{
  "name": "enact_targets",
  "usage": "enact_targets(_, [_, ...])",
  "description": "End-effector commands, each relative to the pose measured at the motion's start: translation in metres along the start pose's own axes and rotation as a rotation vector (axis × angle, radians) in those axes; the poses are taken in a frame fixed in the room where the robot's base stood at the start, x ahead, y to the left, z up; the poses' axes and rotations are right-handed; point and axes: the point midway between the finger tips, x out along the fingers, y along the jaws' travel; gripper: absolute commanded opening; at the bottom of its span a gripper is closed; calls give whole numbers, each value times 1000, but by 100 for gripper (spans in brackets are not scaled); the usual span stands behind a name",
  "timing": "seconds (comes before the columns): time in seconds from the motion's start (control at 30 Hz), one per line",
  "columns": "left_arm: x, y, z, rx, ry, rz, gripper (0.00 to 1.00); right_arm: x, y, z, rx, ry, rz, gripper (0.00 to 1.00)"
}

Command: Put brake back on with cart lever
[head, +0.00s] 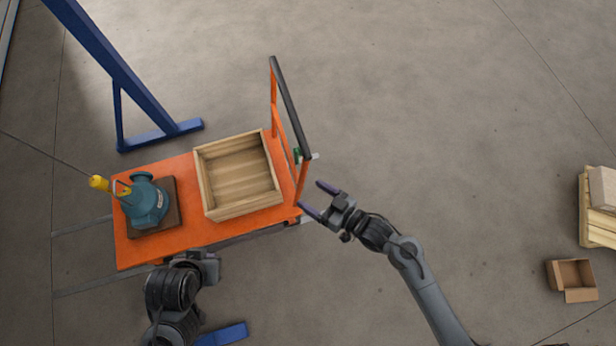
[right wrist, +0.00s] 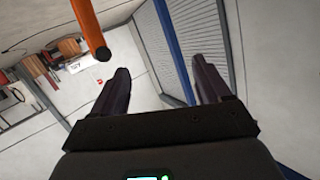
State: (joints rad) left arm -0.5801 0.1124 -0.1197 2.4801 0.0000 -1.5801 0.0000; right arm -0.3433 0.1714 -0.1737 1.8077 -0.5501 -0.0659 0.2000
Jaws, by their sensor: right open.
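The orange cart (head: 180,238) stands at the left of the head view. Its push handle (head: 291,107) with a black grip rises at its right end. A small green part with a pale tip (head: 298,154) shows beside the handle post; I cannot tell if it is the brake lever or how it is set. My right gripper (head: 311,194) is open and empty near the foot of the handle frame. In the right wrist view its two dark fingers (right wrist: 160,88) are apart, and an orange bar (right wrist: 88,28) shows above them. My left gripper (head: 207,265) is by the cart's front edge, its jaws unclear.
A wooden crate (head: 199,172) and a teal pump (head: 148,202) with a yellow part sit on the cart. A blue frame (head: 118,80) stands behind. A pallet with boxes (head: 590,225) and an open carton (head: 573,275) lie far right. The floor between is clear.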

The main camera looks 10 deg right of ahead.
Motion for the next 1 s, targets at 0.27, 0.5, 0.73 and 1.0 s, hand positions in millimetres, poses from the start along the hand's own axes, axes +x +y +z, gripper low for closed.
enact_targets(0.27, [-8, -1, -2, 4, -1, -3, 0, -5, -1, -7, -1, -16, 17, 77])
enact_targets(0.5, [-7, -3, -2, 11, -2, -8, 0, -5, -1, -7, -2, -16, 17, 77])
enact_targets(0.73, [-7, -3, -2, 12, -2, -9, 0, -6, -3, -3, 3, -21, 16, 77])
enact_targets(1.0, [-7, -2, -2, 9, -1, -6, 0, -35, -8, -18, 19, -63, 120, 77])
